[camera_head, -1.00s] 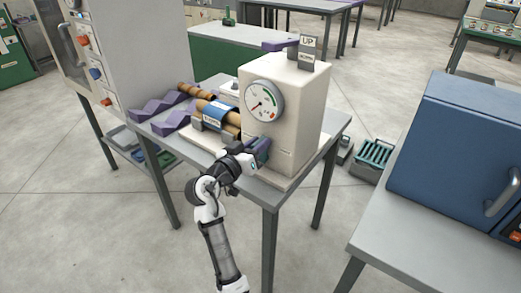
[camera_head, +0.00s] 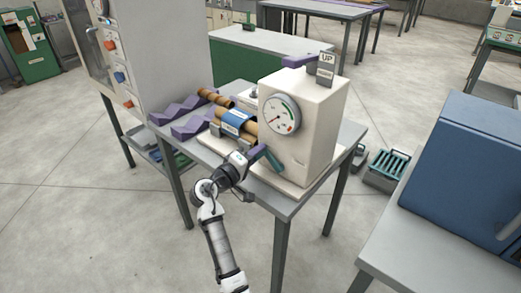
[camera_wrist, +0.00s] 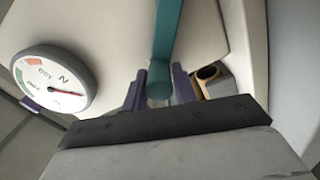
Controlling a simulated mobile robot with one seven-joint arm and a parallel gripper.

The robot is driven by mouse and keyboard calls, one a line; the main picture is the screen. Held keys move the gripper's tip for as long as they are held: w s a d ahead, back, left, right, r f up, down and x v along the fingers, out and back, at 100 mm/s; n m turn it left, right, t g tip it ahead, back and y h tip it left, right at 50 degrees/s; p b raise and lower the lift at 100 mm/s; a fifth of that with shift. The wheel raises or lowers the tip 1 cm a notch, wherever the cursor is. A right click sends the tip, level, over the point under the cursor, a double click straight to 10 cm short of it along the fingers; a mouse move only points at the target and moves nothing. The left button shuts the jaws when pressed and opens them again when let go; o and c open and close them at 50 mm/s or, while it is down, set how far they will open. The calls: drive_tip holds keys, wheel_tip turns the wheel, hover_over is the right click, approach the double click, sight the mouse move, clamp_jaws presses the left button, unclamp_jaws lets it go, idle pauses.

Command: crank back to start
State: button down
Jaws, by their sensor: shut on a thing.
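The winder (camera_head: 312,125) is a cream box on a grey table, with a round dial (camera_head: 281,114) on its front. A teal crank (camera_head: 272,160) sits low on the front, beneath the dial. My gripper (camera_head: 256,153) is at the crank's outer end. In the wrist view, my gripper's purple fingers (camera_wrist: 157,88) are shut on the round end of the teal crank (camera_wrist: 167,35), one on each side. The dial (camera_wrist: 54,80) shows at the left there, its red needle pointing right. The crank's mount on the box is partly hidden in the wrist view.
Brown rolls (camera_head: 216,98) and a blue-banded roll (camera_head: 236,121) lie left of the winder beside purple zigzag racks (camera_head: 180,106). A purple lever (camera_head: 298,61) and an UP sign (camera_head: 327,66) are on top. A blue case (camera_head: 470,165) stands on the right table (camera_head: 430,245).

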drive_tip(key=shift+w+a+f+n+p, duration=0.2)
drive_tip(key=shift+f+n+p, duration=0.15)
drive_tip(key=shift+f+n, duration=0.5)
drive_tip(key=shift+w+a+f+n+p, duration=0.1)
drive_tip(key=shift+a+f+n+p, duration=0.2)
drive_tip(key=shift+n, duration=0.85)
drive_tip(key=shift+d+f, duration=0.1)
drive_tip(key=shift+f, duration=0.05)
drive_tip(key=c, duration=1.2)
unclamp_jaws()
drive_tip(key=shift+c, duration=0.2)
drive_tip(key=b+v, duration=0.3)
drive_tip(key=v, duration=1)
drive_tip(key=shift+s+a+b, duration=0.3)
